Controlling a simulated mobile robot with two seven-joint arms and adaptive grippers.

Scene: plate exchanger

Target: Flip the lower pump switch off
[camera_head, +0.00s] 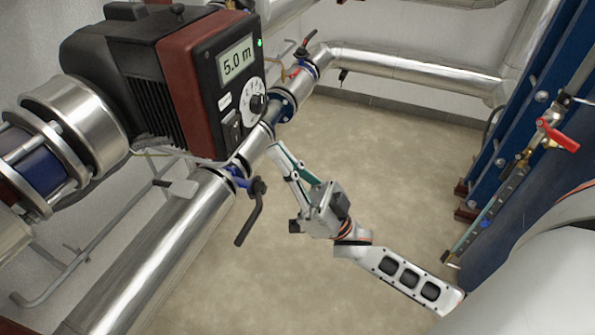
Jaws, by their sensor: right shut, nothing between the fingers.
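The pump (190,70) fills the upper left, with a dark red and black housing. Its front panel has a lit display (237,63) reading 5.0 m, a green light (259,43) and a white dial with a black knob (256,104). The small dark pump switch (232,129) sits low on the panel, below and left of the dial; its position is too small to tell. My right gripper (276,152) is shut and empty, below and right of the switch, its fingers pointing up-left toward the pump and apart from the switch. My left gripper is not in view.
A silver pipe (160,255) runs diagonally beneath the pump, with a black lever handle (250,222) close to the left of my right gripper. Blue plates and a red-handled valve (558,136) stand at right. The floor (400,150) between is clear.

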